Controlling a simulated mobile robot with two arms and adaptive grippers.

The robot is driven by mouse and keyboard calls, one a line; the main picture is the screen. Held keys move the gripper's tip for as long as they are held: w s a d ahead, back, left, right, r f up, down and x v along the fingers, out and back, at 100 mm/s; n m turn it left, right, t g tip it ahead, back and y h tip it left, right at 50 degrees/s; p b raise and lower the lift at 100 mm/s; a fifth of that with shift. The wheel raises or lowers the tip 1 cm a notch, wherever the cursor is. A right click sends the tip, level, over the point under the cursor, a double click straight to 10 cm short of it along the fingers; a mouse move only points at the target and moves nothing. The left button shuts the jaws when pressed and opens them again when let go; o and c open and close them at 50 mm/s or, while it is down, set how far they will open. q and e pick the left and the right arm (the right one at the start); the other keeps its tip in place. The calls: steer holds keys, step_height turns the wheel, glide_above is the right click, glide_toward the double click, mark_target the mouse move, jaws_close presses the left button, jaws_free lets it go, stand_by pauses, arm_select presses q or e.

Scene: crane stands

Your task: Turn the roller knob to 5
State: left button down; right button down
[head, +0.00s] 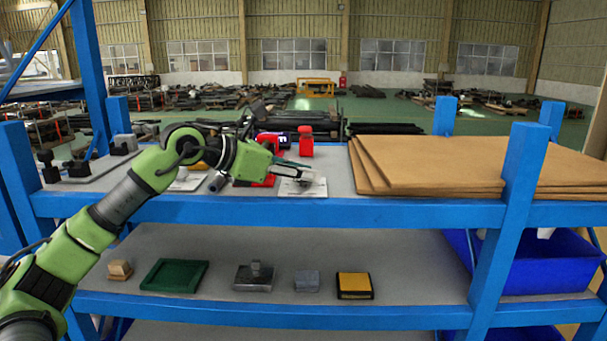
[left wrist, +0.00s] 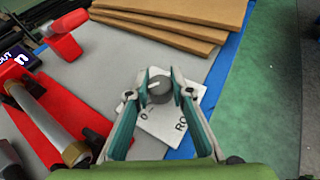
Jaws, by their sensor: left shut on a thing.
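The roller knob (left wrist: 158,92) is a dark grey round knob with a pale pointer line on its top. It stands on a white plate (left wrist: 166,124) with a printed 0 and partly hidden letters "RO". The number under the pointer cannot be read. My left gripper (left wrist: 160,84) is shut on the knob, one finger on each side. In the head view the left gripper (head: 305,169) reaches right over the white plate (head: 302,188) on the upper shelf and hides most of the knob. My right gripper is in neither view.
Brown boards (head: 450,165) lie stacked to the right on the upper shelf. A red device with a metal roller (left wrist: 50,120) stands left in the wrist view, beside a red upright piece (left wrist: 68,32). The lower shelf holds small blocks and a green tray (head: 174,275).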

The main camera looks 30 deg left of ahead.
arm_select(q)
steer(key=shift+r+m+g+h+p, duration=0.1)
steer(key=shift+m+g+h+p, duration=0.25)
steer(key=shift+m+g+h, duration=0.45)
steer(key=shift+m, duration=0.3)
steer(key=c, duration=1.8)
jaws_free()
steer(key=shift+a, duration=0.1)
